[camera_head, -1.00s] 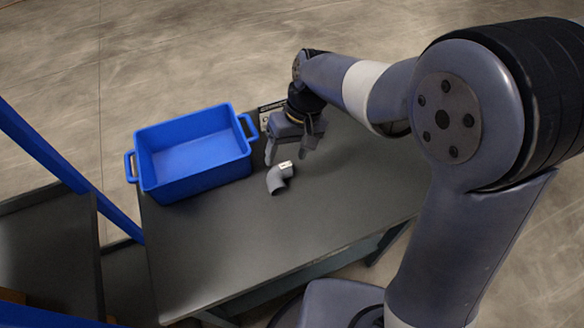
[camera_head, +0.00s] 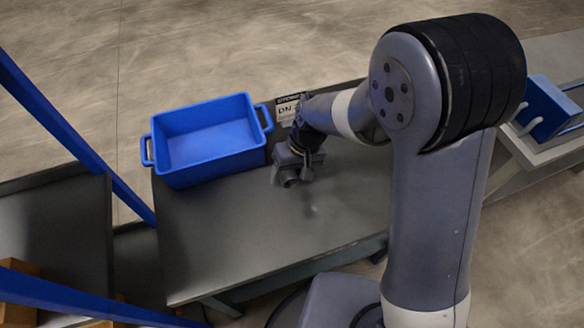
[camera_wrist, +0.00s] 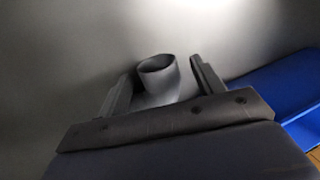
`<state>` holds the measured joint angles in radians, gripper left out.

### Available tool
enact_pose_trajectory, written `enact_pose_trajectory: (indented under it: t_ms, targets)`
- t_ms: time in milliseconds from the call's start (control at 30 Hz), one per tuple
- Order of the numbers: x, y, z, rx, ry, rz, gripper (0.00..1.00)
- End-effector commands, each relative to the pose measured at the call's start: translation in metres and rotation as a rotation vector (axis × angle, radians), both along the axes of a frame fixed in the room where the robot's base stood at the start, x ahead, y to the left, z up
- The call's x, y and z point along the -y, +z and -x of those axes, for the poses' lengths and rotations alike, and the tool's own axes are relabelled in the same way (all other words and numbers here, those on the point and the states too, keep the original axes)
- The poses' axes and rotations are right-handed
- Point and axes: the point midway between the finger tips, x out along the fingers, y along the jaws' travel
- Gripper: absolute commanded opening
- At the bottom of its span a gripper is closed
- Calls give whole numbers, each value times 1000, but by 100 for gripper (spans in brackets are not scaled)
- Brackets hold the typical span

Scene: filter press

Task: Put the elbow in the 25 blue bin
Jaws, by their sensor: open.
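The grey pipe elbow (camera_wrist: 158,72) shows in the wrist view, with its round open end up between the two fingers of my gripper (camera_wrist: 163,82). The fingers are open, one on each side of it; I cannot tell whether either touches. In the head view my gripper (camera_head: 291,174) is low over the dark table, and the elbow is mostly hidden there. The blue bin (camera_head: 207,171) stands on the table to the left of the gripper. Its interior looks empty. Its edge shows at the right of the wrist view (camera_wrist: 288,88).
A sign (camera_head: 287,108) reading "DN" stands behind the table's back edge, its number hidden by my arm. Blue rails (camera_head: 60,125) and a lower dark shelf (camera_head: 60,235) are at left. Another blue container (camera_head: 548,105) is at far right. The table's front (camera_head: 235,245) is clear.

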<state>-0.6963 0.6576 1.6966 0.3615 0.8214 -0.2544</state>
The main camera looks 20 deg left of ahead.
Motion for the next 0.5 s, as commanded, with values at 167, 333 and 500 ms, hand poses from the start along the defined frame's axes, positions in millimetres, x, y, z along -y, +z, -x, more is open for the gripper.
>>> enact_pose_trajectory:
  t_ms: [167,333,500]
  targets:
    - [0,0,0,0,0,0,62]
    - [0,0,0,0,0,0,48]
    - [0,1,0,0,0,0,34]
